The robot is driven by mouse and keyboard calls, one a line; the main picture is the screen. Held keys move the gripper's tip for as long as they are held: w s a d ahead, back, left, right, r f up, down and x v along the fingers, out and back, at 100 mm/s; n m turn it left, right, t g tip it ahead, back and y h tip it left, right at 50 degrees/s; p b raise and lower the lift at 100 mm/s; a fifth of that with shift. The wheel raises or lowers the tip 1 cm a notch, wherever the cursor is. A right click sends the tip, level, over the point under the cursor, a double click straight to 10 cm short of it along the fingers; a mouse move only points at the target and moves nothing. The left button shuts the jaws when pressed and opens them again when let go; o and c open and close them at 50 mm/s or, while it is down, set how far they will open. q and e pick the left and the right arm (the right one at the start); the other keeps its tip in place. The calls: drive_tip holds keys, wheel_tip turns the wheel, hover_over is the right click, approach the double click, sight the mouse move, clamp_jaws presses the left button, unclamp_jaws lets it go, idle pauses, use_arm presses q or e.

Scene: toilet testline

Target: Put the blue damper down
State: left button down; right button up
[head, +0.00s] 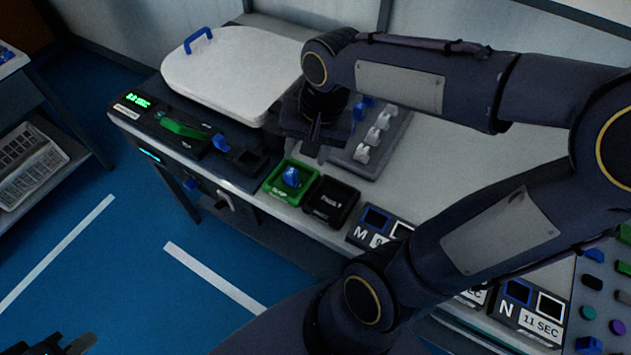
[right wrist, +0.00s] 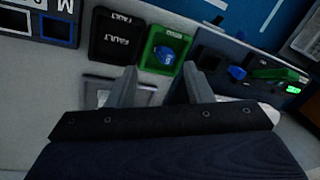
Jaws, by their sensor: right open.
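A blue damper (head: 291,177) sits in the green tray (head: 272,187) at the bench's front edge. It also shows in the right wrist view (right wrist: 166,57), just beyond my fingertips. My right gripper (head: 312,150) is open and empty, behind the tray in the head view. In the right wrist view its two fingers (right wrist: 160,80) are apart, with the damper seen past the gap between them. My left gripper (head: 68,346) is only partly in view at the bottom left corner, and its jaws cannot be made out.
A black FAULT tray (head: 331,202) stands beside the green tray. A fixture with a green display (head: 138,100), a green part (head: 184,129) and a blue part (head: 222,143) is to the left. A white toilet lid (head: 235,72) lies behind. A grey rack (head: 378,150) holds several dampers.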

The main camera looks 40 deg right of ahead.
drive_tip(key=s+a+n+t+y, duration=0.2)
drive_tip(key=s+a+n+t, duration=0.1)
drive_tip(key=s+n, duration=0.3)
drive_tip(key=shift+s+a+f+n+t, duration=0.2)
drive_tip(key=shift+s+f+n+t, duration=0.15)
drive_tip(key=shift+s, duration=1.05)
drive_tip(key=shift+r, duration=0.1)
